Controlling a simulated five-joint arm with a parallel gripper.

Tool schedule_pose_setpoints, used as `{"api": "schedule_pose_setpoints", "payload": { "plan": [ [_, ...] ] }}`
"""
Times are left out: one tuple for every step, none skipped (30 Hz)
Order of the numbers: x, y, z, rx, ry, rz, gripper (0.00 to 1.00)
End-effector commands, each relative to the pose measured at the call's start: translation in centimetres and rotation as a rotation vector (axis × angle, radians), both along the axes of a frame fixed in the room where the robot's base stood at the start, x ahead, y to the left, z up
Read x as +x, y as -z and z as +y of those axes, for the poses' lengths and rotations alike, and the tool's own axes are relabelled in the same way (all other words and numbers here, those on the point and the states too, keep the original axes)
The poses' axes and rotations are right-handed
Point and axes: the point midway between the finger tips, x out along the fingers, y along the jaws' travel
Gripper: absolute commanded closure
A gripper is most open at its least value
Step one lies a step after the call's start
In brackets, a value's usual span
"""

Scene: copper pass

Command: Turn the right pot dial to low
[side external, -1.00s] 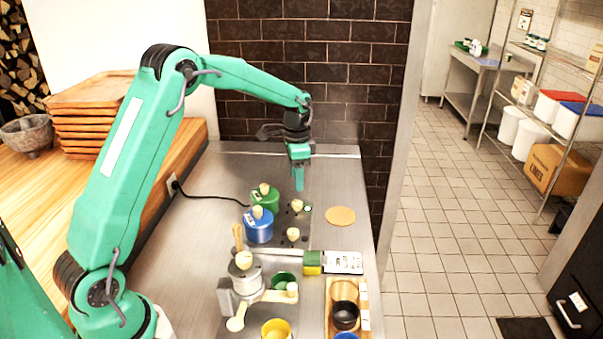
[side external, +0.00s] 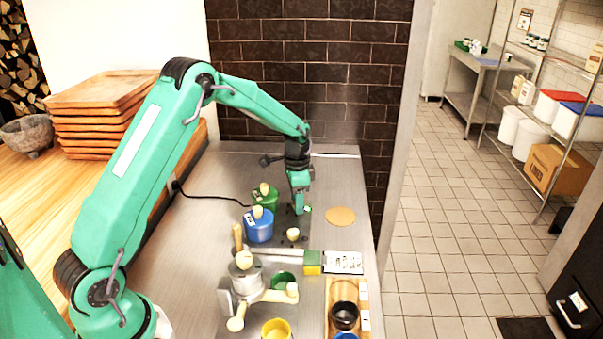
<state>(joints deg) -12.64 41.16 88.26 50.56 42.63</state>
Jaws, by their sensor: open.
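A dark hot plate (side external: 306,226) carries a green pot (side external: 268,201) at the back and a blue pot (side external: 259,230) nearer the camera, each with a cream knob on its lid. The near cream dial (side external: 293,234) stands to the right of the blue pot. The far dial, beside the green pot, is hidden behind my gripper. My gripper (side external: 299,209) is open and points down with its fingers at the far dial's place. I cannot tell whether the fingers touch that dial, nor read any dial's setting.
A grey press (side external: 244,280) with a wooden handle, a green-and-yellow block (side external: 312,262), a printed card (side external: 343,262) and a wooden tray of bowls (side external: 363,300) stand nearer the camera. A round tan disc (side external: 341,216) lies to the right.

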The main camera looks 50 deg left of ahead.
Motion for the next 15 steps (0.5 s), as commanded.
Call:
{"api": "schedule_pose_setpoints", "payload": {
  "plan": [
    [0.00, 0.02, 0.00, 0.000, 0.000, 0.000, 0.52],
    [-0.01, 0.01, 0.00, 0.000, 0.000, 0.000, 0.52],
    [-0.01, 0.01, 0.00, 0.000, 0.000, 0.000, 0.52],
    [-0.01, 0.00, 0.00, 0.000, 0.000, 0.000, 0.52],
    [-0.01, 0.00, 0.00, 0.000, 0.000, 0.000, 0.52],
    [-0.01, -0.01, 0.00, 0.000, 0.000, 0.000, 0.60],
    [-0.01, -0.01, -0.01, 0.000, 0.000, 0.000, 0.66],
    [-0.01, -0.02, -0.01, 0.000, 0.000, 0.000, 0.72],
    [-0.01, -0.02, 0.00, 0.000, 0.000, 0.000, 0.80],
    [-0.01, -0.02, -0.01, 0.000, 0.000, 0.000, 0.86],
    [-0.01, -0.02, 0.00, 0.000, 0.000, 0.000, 0.91],
    [-0.01, -0.03, -0.01, 0.000, 0.000, 0.000, 0.97],
    [-0.01, -0.03, -0.01, 0.000, 0.000, 0.000, 0.97],
    [-0.01, -0.04, -0.01, 0.000, 0.000, 0.000, 0.97],
    [-0.01, -0.04, 0.00, 0.000, -0.001, 0.000, 0.97]
  ]
}}
